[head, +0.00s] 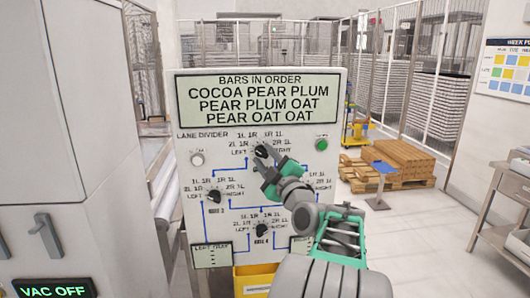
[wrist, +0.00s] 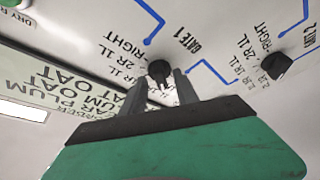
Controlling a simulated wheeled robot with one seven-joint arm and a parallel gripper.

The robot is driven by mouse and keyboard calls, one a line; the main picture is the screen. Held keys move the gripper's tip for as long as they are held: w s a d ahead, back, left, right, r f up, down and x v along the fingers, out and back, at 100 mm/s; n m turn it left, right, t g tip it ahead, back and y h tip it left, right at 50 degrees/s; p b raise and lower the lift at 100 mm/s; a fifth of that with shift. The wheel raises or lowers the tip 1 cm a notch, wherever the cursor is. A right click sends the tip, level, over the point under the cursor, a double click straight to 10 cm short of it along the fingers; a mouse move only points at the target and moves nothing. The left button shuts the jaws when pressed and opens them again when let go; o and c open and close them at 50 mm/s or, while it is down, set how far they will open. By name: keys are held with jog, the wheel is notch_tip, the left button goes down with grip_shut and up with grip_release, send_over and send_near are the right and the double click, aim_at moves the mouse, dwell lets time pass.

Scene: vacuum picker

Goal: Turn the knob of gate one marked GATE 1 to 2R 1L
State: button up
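The GATE 1 knob (head: 261,151) is a small black knob at the top of the gate diagram on the grey control panel (head: 184,100). Labels including LEFT, 2R 1L and RIGHT arc around it. In the wrist view the knob (wrist: 159,70) sits between my fingertips, beside the printed GATE 1. My gripper (wrist: 160,84) is open, one finger on each side of the knob, with panel visible between them. I cannot tell whether either finger touches it. My gripper (head: 268,168) partly covers the dial in the head view, and the knob's exact pointing is hard to read.
Other black knobs sit at the left (head: 214,196) and below (head: 262,230). A green button (head: 321,144) and a pale lane divider knob (head: 197,158) are on the panel. A sign above lists bars in order (head: 260,97). A yellow bin (head: 254,279) stands below.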

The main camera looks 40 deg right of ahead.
jog(key=shift+c, duration=0.6)
grip_shut()
